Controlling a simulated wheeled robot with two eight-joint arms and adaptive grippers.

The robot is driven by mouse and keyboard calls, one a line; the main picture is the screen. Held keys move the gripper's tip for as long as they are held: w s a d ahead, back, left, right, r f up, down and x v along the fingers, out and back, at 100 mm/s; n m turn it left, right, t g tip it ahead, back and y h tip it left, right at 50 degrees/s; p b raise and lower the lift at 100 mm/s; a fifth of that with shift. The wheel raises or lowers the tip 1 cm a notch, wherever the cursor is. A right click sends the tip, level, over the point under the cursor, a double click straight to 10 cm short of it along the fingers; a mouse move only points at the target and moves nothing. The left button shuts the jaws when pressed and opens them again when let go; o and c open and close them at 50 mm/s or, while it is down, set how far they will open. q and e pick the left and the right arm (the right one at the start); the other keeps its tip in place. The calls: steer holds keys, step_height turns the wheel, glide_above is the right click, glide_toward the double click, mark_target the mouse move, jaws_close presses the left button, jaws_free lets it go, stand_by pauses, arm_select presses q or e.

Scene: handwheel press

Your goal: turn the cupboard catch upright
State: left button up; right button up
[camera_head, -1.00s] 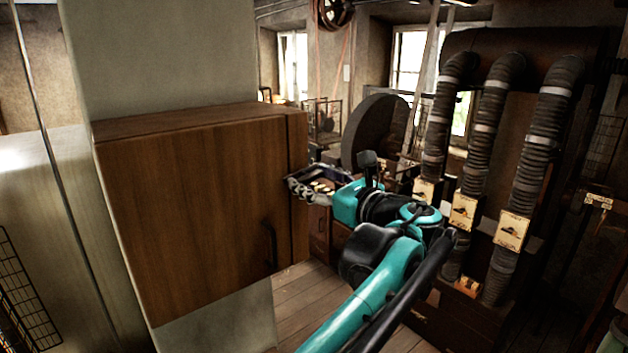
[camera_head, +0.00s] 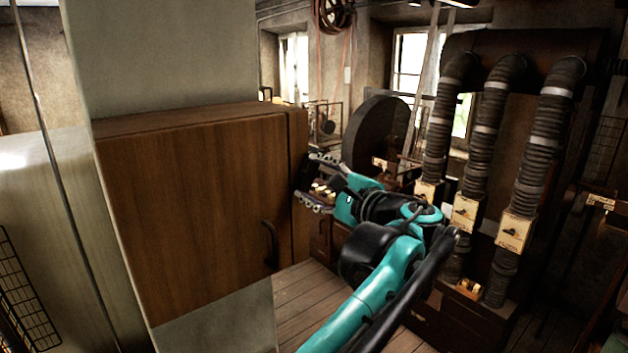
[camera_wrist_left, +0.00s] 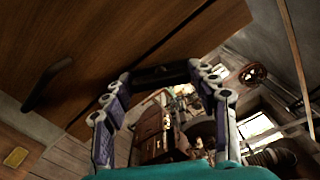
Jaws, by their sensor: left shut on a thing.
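The brown wooden cupboard (camera_head: 190,220) hangs on the pale wall column at the left of the head view. Its dark bar handle (camera_head: 270,245) is low on the door and also shows in the left wrist view (camera_wrist_left: 48,84). My left gripper (camera_head: 309,180) is at the cupboard's right edge, its two fingers one above the other. In the left wrist view, the fingertips (camera_wrist_left: 163,74) close on a small dark bar, seemingly the catch (camera_wrist_left: 160,75). It lies at a slant to the cupboard's edge there. My right gripper is out of view.
A large dark wheel (camera_head: 375,135) stands behind the gripper. Ribbed hoses with switch boxes (camera_head: 515,232) stand to the right. A wire rack (camera_head: 22,295) is at the lower left. Open wooden floor (camera_head: 310,305) lies below the cupboard.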

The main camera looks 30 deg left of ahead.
arm_select(q)
steer(key=n, duration=0.5)
steer(key=shift+n, duration=0.3)
steer(key=shift+f, duration=0.1)
stand_by(0.3)
steer(key=o, duration=1.2)
steer(key=shift+c, duration=0.2)
steer(key=shift+s+d, duration=0.1)
steer(key=v, duration=1.1)
steer(key=shift+d, duration=0.4)
steer(key=shift+s+f, duration=0.1)
